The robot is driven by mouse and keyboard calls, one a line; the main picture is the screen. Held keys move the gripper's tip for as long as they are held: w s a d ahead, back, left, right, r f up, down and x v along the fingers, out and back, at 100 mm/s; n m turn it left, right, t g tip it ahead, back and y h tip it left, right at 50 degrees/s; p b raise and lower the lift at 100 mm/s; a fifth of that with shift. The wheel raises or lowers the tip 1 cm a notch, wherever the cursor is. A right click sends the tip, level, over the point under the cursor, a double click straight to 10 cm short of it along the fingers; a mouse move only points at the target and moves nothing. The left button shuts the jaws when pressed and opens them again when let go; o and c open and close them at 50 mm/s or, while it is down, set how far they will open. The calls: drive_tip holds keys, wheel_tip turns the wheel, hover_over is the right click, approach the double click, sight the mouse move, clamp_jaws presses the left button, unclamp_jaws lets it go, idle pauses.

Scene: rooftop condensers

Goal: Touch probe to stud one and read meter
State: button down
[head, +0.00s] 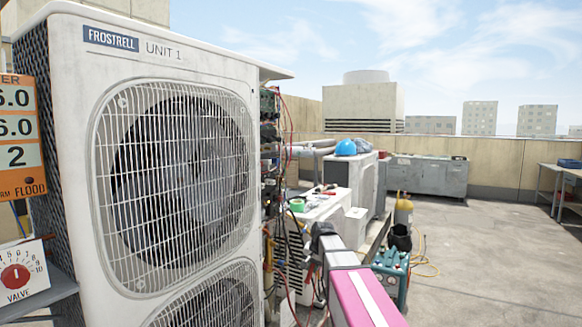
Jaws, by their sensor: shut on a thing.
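The condenser (215,50) marked FROSTRELL UNIT 1 fills the left of the head view. Its right side is open, with dark parts and red and black wires (270,165) seen edge-on. I cannot make out stud one there. My arm reaches in from the bottom, and my gripper (312,262) is small beside the wiring at the unit's lower right. It is shut, apparently on the probe, which I cannot make out clearly. Contact with a stud cannot be seen. An orange panel (18,135) is cut by the left edge; its heading ends in "ER" and it shows 6.0, 6.0, 2 and FLOOD.
A dial marked VALVE (15,278) with a red knob is at lower left. The roof at right is mostly clear.

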drive_tip(key=w+a+r+m+t+y, duration=0.2)
drive_tip(key=w+a+r+m, duration=0.15)
drive_tip(key=r, duration=1.15)
drive_tip(key=w+a+r+m+t+y, duration=0.2)
drive_tip(key=r+m+t, duration=0.15)
drive_tip(key=r, duration=1.15)
drive_tip(key=w+a+r+m+t+y, duration=0.2)
drive_tip(key=w+a+r+m, duration=0.15)
drive_tip(key=r, duration=1.25)
drive_tip(key=shift+m, duration=0.45)
drive_tip(key=shift+w+a+f, duration=0.1)
drive_tip(key=shift+w+a, duration=0.45)
drive_tip(key=shift+a, duration=0.3)
drive_tip(key=shift+w+a+f, duration=0.1)
drive_tip(key=shift+w+a, duration=0.4)
drive_tip(key=shift+a, duration=0.3)
drive_tip(key=shift+w+a, duration=0.55)
drive_tip(key=shift+a, duration=0.3)
drive_tip(key=shift+w+a, duration=0.3)
drive_tip(key=shift+a, duration=0.15)
drive_tip(key=shift+d, duration=0.1)
drive_tip(key=s+d, duration=0.4)
drive_tip(key=d, duration=0.1)
drive_tip(key=shift+d, duration=0.35)
